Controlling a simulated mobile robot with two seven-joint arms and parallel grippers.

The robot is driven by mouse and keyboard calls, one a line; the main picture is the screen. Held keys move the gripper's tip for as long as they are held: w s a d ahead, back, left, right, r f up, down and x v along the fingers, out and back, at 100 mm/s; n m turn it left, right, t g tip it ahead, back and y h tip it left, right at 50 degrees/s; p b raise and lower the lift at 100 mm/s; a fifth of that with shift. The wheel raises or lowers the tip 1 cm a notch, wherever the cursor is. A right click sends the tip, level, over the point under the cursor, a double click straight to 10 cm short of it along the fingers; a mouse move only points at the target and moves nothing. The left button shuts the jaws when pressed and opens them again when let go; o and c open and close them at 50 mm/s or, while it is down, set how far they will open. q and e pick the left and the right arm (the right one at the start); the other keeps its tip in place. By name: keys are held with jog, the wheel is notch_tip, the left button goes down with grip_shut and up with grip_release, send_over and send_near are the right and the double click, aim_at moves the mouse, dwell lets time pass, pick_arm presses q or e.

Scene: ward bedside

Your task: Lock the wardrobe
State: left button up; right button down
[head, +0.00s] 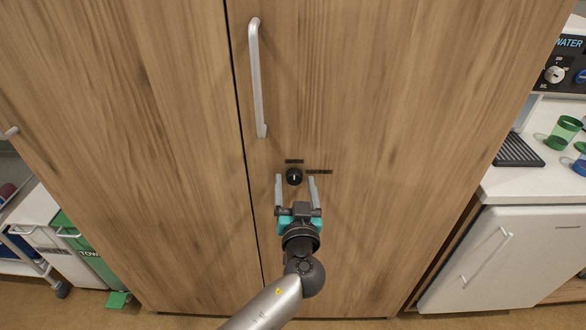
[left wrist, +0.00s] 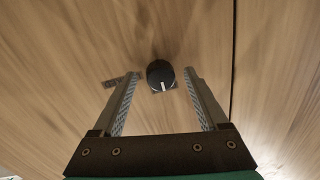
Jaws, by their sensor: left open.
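The wooden wardrobe (head: 370,110) fills the middle of the head view, with its two doors shut along a dark vertical gap. A small round black lock knob (head: 294,176) with a white mark sits on the right door, below the handle (head: 257,80). Small dark labels lie above it and to its right; their text is too small to read. My left gripper (head: 296,181) is open, its fingers on either side of the knob. In the left wrist view the knob (left wrist: 160,74) shows between the fingertips, apparently untouched. My right gripper is not in view.
To the right stand a white cabinet (head: 505,262) and a counter with a dark drip tray (head: 518,150) and green cups (head: 563,132). To the left are a white bin and a green towel bin (head: 88,250). The floor before the wardrobe is clear.

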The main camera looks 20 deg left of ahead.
pick_arm(q)
jog(key=shift+w+a, duration=0.1)
jog(key=shift+w, duration=0.1)
grip_shut()
dwell(0.6)
